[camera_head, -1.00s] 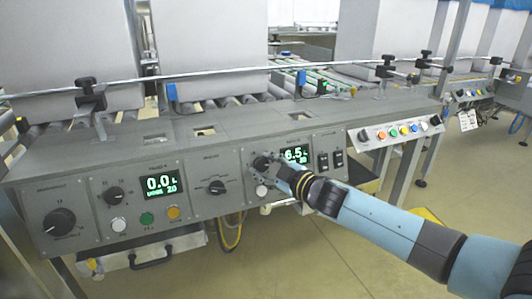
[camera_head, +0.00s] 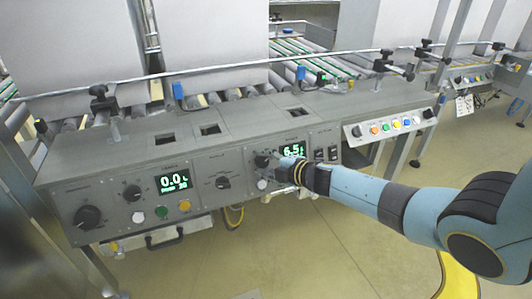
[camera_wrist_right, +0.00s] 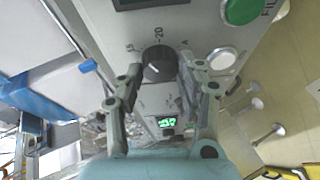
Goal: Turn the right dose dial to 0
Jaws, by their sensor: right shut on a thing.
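The right dose dial (camera_head: 261,160) is a small black knob on the grey panel, beside a green-lit display (camera_head: 291,150) that reads about 6.5. In the right wrist view the dial (camera_wrist_right: 158,66) shows as a round black knob with a light pointer line, near a printed "20". My right gripper (camera_head: 275,161) is at this dial, its arm coming in from the right. In the wrist view its two fingers (camera_wrist_right: 159,70) are on either side of the knob, shut on it. My gripper partly hides the dial in the head view. My left gripper is not in view.
The left dial (camera_head: 132,192) sits by a display (camera_head: 172,183) reading 0.0. A middle knob (camera_head: 223,183) and a large knob (camera_head: 87,217) are on the same panel. A white button (camera_wrist_right: 222,58) lies close to the right finger. Rollers run behind the panel.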

